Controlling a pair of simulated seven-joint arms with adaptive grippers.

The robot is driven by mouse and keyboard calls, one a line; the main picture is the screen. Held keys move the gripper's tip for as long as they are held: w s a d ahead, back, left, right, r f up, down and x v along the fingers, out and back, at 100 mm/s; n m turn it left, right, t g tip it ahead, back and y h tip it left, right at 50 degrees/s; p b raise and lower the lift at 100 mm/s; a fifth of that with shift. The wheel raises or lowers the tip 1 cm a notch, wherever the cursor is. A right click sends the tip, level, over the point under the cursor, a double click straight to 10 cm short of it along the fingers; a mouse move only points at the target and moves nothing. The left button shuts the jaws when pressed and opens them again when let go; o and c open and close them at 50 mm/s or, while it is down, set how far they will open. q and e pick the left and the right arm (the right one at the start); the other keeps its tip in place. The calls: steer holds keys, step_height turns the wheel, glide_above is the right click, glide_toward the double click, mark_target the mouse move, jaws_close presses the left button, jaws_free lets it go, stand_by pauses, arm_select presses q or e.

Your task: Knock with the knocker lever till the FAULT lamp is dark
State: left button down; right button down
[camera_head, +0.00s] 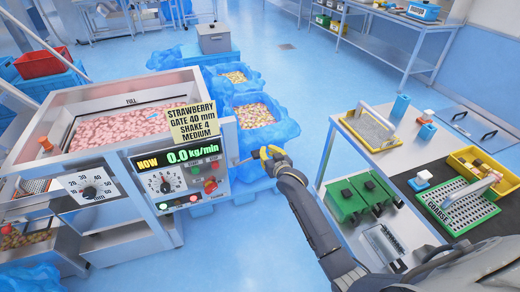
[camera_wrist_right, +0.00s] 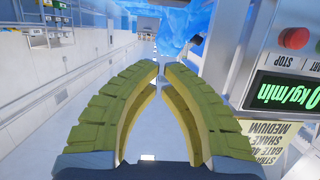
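My right gripper (camera_head: 267,153) is just right of the feeder's control panel (camera_head: 185,178), pointing left toward the machine. In the right wrist view its yellow fingers (camera_wrist_right: 161,66) come together at the tips with only a thin gap and nothing between them. A thin grey piece (camera_head: 243,160) sticks out from the panel's right side near the fingertips; I cannot tell whether it is the knocker lever or whether they touch. The panel display (camera_head: 178,157) reads NOW 0.0 kg/min. My left gripper is out of view.
The hopper (camera_head: 62,100) holds pink pieces, with a yellow sign (camera_head: 193,122) reading STRAWBERRY, GATE 40 mm, SHAKE 4 MEDIUM. Blue-lined crates (camera_head: 275,111) stand behind the gripper. A bench (camera_head: 400,158) with trays and green boxes (camera_head: 346,203) is on the right. Open blue floor lies between.

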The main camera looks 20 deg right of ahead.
steer(key=x, duration=0.9)
steer(key=shift+w, duration=0.1)
step_height(320, 180, down, 2)
steer(key=shift+w, duration=0.1)
steer(key=shift+f, duration=1)
